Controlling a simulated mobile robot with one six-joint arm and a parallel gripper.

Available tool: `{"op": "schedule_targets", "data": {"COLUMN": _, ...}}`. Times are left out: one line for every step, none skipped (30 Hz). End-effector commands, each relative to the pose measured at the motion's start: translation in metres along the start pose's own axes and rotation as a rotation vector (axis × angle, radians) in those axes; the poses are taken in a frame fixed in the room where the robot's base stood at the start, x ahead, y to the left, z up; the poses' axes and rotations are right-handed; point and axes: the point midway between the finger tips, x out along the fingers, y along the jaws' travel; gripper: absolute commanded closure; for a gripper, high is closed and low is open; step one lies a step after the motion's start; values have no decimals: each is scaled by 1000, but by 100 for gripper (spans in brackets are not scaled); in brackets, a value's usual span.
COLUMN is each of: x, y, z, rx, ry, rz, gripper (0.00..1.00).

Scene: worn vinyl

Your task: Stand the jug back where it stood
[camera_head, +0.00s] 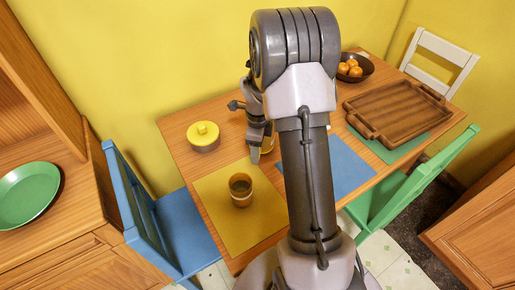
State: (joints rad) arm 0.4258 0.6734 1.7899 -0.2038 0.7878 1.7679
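I cannot pick out a jug for certain. My gripper (258,140) hangs over the back left part of the wooden table (180,153), between a yellow lidded pot (203,141) and my arm. A small pale yellowish thing (267,146) shows beside my gripper's lower end, mostly hidden; I cannot tell what it is or whether my gripper holds it. My arm hides the middle of the table. The gap between the fingers is not visible.
A brown tumbler (240,189) stands on a yellow mat (250,227). A blue mat (345,170) lies right of my arm. A wooden tray (395,108) rests over a green mat (392,152). Behind is a bowl of oranges (355,67). Blue (185,225), green (415,180) and white (440,58) chairs surround the table.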

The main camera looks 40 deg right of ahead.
Motion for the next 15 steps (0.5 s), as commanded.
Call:
{"op": "schedule_targets", "data": {"x": 1, "y": 0, "z": 0, "rx": 0, "ry": 0, "rz": -1, "gripper": 100}}
{"op": "schedule_targets", "data": {"x": 1, "y": 0, "z": 0, "rx": 0, "ry": 0, "rz": -1, "gripper": 100}}
{"op": "schedule_targets", "data": {"x": 2, "y": 0, "z": 0, "rx": 0, "ry": 0, "rz": -1, "gripper": 100}}
{"op": "schedule_targets", "data": {"x": 2, "y": 0, "z": 0, "rx": 0, "ry": 0, "rz": -1, "gripper": 100}}
{"op": "schedule_targets", "data": {"x": 2, "y": 0, "z": 0, "rx": 0, "ry": 0, "rz": -1, "gripper": 100}}
{"op": "schedule_targets", "data": {"x": 3, "y": 0, "z": 0, "rx": 0, "ry": 0, "rz": -1, "gripper": 100}}
{"op": "schedule_targets", "data": {"x": 3, "y": 0, "z": 0, "rx": 0, "ry": 0, "rz": -1, "gripper": 100}}
{"op": "schedule_targets", "data": {"x": 4, "y": 0, "z": 0, "rx": 0, "ry": 0, "rz": -1, "gripper": 100}}
{"op": "schedule_targets", "data": {"x": 4, "y": 0, "z": 0, "rx": 0, "ry": 0, "rz": -1, "gripper": 100}}
{"op": "schedule_targets", "data": {"x": 4, "y": 0, "z": 0, "rx": 0, "ry": 0, "rz": -1, "gripper": 100}}
{"op": "schedule_targets", "data": {"x": 5, "y": 0, "z": 0, "rx": 0, "ry": 0, "rz": -1, "gripper": 100}}
{"op": "schedule_targets", "data": {"x": 5, "y": 0, "z": 0, "rx": 0, "ry": 0, "rz": -1, "gripper": 100}}
{"op": "schedule_targets", "data": {"x": 6, "y": 0, "z": 0, "rx": 0, "ry": 0, "rz": -1, "gripper": 100}}
{"op": "schedule_targets", "data": {"x": 6, "y": 0, "z": 0, "rx": 0, "ry": 0, "rz": -1, "gripper": 100}}
{"op": "schedule_targets", "data": {"x": 6, "y": 0, "z": 0, "rx": 0, "ry": 0, "rz": -1, "gripper": 100}}
